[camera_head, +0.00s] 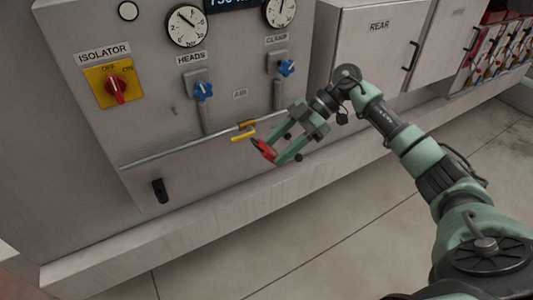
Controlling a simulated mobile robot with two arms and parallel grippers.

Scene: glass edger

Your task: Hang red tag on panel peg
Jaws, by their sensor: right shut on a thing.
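My right gripper (268,153) is in front of the grey panel (150,135), low and right of centre. It is shut on the red tag (262,148), which shows as a small red piece at the fingertips, partly hidden by them. The tag is just below and right of a yellow valve handle (243,137). A small black fitting (160,190) sticks out low on the left of the panel; I cannot tell for sure whether it is the peg. My left gripper is not in view.
A thin pipe (185,149) runs across the panel to the yellow handle. A red isolator switch (117,88) and two blue valve knobs (203,91) stick out above. A white cabinet marked REAR (375,45) stands right. The floor (330,255) in front is clear.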

